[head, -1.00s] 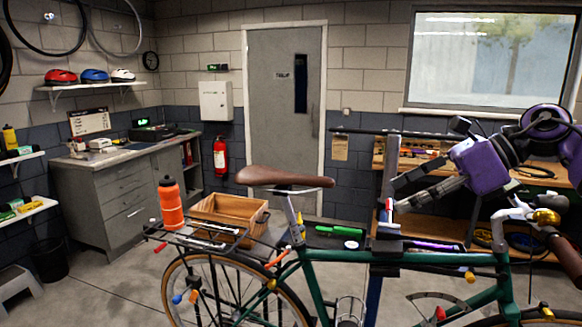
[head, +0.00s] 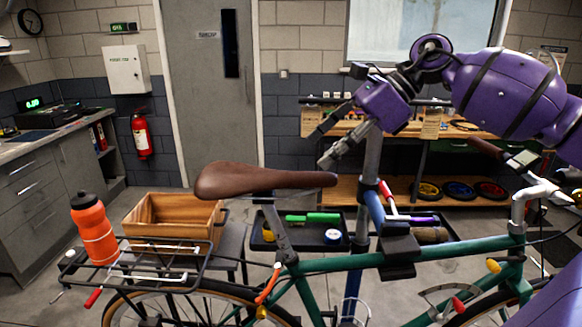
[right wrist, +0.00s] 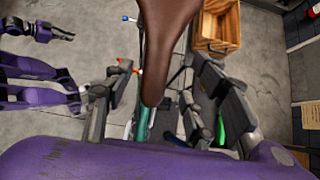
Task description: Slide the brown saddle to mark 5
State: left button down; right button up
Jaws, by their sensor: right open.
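The brown saddle (head: 260,180) sits on its post (head: 275,230) above the green bike frame (head: 340,262), nose to the right. My right gripper (head: 322,146) is open and empty just above the nose; one fingertip looks close to it. In the right wrist view the saddle (right wrist: 160,60) runs between the spread fingers of the gripper (right wrist: 162,85); contact cannot be told. No numbered mark is readable. A purple arm and dark gripper (right wrist: 55,33), apparently my left one, show at the left edge there, too small to judge the jaws.
An orange bottle (head: 93,235) stands on the rear rack (head: 130,262). A wooden crate (head: 170,222) is behind it. A repair stand (head: 371,160) holds the frame right of the saddle. A black tool tray (head: 345,243) lies behind the bike. The handlebar (head: 535,192) is at right.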

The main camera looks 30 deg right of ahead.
aim_at(305, 172)
jog(key=shift+w+a+f, duration=0.1)
jog(key=shift+a+f, duration=0.3)
jog(key=shift+f, duration=0.2)
jog(key=shift+w+a+f, duration=0.1)
jog(key=shift+a+f, duration=0.3)
jog(key=shift+f, duration=0.15)
jog(key=b+x, duration=0.1)
jog(key=x, duration=0.2)
jog(key=shift+w+a+f, duration=0.2)
jog(key=shift+w, duration=0.1)
jog(key=shift+w+a+f, duration=0.1)
jog(key=shift+a+f, duration=0.1)
jog(key=shift+a, duration=0.05)
pick_arm(q)
jog(key=shift+s+a+f, duration=0.2)
jog(key=shift+s+f, duration=0.35)
jog(key=shift+f, duration=0.3)
pick_arm(e)
jog(key=shift+c, duration=0.4)
